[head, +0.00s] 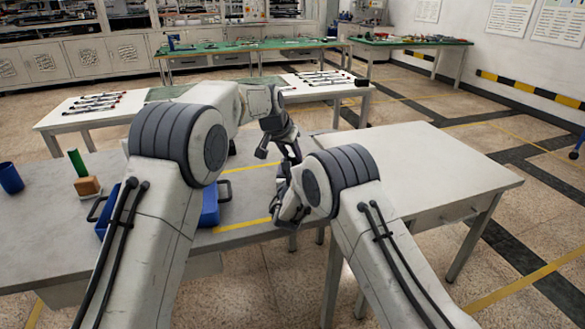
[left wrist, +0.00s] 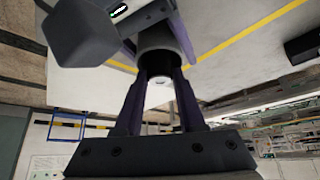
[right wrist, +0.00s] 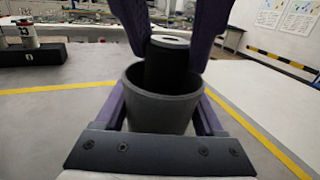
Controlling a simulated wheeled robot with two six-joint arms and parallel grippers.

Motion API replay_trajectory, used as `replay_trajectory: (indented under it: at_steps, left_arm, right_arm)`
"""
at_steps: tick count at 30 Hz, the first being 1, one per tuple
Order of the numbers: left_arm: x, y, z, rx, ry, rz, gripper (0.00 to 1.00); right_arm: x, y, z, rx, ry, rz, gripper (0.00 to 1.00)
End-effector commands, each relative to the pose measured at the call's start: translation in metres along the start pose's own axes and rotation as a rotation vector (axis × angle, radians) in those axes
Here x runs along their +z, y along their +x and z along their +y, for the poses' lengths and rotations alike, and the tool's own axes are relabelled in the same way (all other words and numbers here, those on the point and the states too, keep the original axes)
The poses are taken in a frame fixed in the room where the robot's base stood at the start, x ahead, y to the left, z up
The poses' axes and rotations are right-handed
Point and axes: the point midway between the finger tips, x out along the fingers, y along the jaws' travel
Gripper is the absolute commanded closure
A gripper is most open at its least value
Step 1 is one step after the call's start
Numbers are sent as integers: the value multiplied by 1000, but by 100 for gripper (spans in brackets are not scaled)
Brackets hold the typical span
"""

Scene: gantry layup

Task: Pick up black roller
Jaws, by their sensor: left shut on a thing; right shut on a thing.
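The black roller (right wrist: 166,68) is a dark cylinder with a pale end, seen upright in the right wrist view. It also shows in the left wrist view (left wrist: 158,64). My left gripper (head: 277,148) is shut on the roller, with a finger on each side. My right gripper (head: 284,204) is shut on a grey cup (right wrist: 160,108), also seen in the left wrist view (left wrist: 164,36). The roller's lower end is hidden by the cup's rim and looks to be inside it. In the head view my grippers hide the roller and cup.
A blue tray (head: 209,207) is on the grey table, partly behind my left arm. A wooden block with a green piece (head: 88,185) and a blue cup (head: 11,178) stand at left. The white table (head: 430,165) at right is bare.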

Motion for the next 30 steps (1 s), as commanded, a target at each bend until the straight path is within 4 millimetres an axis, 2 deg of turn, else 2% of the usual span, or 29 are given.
replay_trajectory:
  at_steps: [7, 18, 28, 30]
  left_arm:
    - [-8, -11, 0, 0, 1, 6, 100]
    - [-48, -72, 0, -1, 0, 7, 100]
    - [-66, -101, 0, -1, 0, 4, 100]
    - [-64, -104, 3, 0, 0, 0, 100]
  right_arm:
    - [0, 0, 0, 0, 0, -1, 82]
    - [0, 0, 0, 0, 0, 0, 82]
    - [0, 0, 0, 0, 0, 0, 82]
    - [0, 0, 0, 0, 0, 0, 82]
